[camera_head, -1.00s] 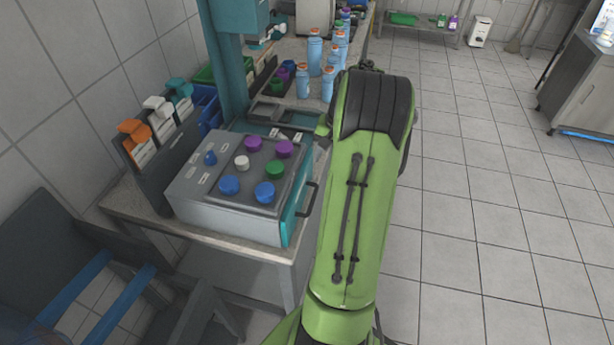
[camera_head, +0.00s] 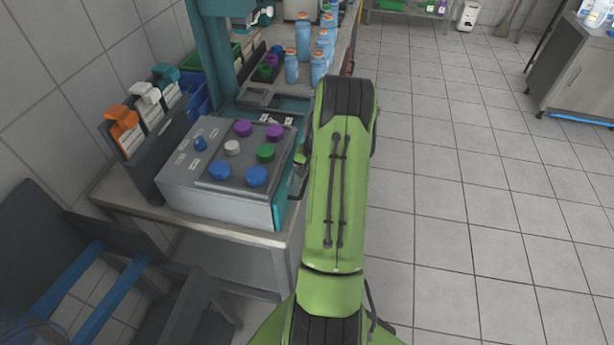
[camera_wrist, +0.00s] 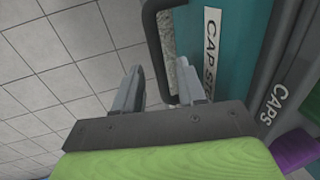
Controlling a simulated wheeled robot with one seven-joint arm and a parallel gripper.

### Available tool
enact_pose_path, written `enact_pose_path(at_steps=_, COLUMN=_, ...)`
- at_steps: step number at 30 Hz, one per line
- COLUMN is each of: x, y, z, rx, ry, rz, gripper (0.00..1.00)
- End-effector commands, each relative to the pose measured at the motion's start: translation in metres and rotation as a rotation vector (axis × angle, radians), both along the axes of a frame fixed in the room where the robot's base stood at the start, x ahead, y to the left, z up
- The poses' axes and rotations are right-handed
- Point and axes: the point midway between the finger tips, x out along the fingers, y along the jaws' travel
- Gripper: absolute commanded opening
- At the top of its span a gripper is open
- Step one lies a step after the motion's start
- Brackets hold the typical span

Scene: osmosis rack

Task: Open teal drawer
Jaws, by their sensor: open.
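The teal drawer (camera_wrist: 232,40) is the teal front face on the right side of a grey box labelled CAPS. In the head view only a narrow strip of the drawer (camera_head: 279,208) shows beside my green arm. Its dark bar handle (camera_wrist: 152,40) shows in the wrist view and reaches down between my two fingers. My gripper (camera_wrist: 161,82) is open, with one finger on either side of the handle; I cannot tell whether they touch it. In the head view my arm hides most of the gripper and part of the handle. The drawer appears shut.
The grey box (camera_head: 180,190) carries several coloured caps on top and stands on a bench (camera_head: 125,190). Blue bottles (camera_head: 291,66) stand behind it. A dark chair-like frame (camera_head: 50,240) is at the lower left. The tiled floor (camera_head: 450,220) at right is clear.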

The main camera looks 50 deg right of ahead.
Motion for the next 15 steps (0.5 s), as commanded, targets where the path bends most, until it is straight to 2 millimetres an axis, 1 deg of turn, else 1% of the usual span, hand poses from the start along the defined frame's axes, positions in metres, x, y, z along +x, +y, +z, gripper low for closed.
enact_pose_path(at_steps=1, x=0.0, y=-0.0001, z=0.0003, rx=0.0, ry=0.0, rz=0.0, gripper=0.4)
enact_pose_path(at_steps=2, x=0.0, y=-0.0001, z=0.0004, rx=0.0, ry=0.0, rz=0.0, gripper=0.37)
enact_pose_path(at_steps=9, x=-0.0001, y=0.0, z=0.0006, rx=0.0, ry=0.0, rz=0.0, gripper=0.0)
enact_pose_path(at_steps=15, x=-0.0002, y=-0.0002, z=0.0008, rx=0.0, ry=0.0, rz=0.0, gripper=0.0)
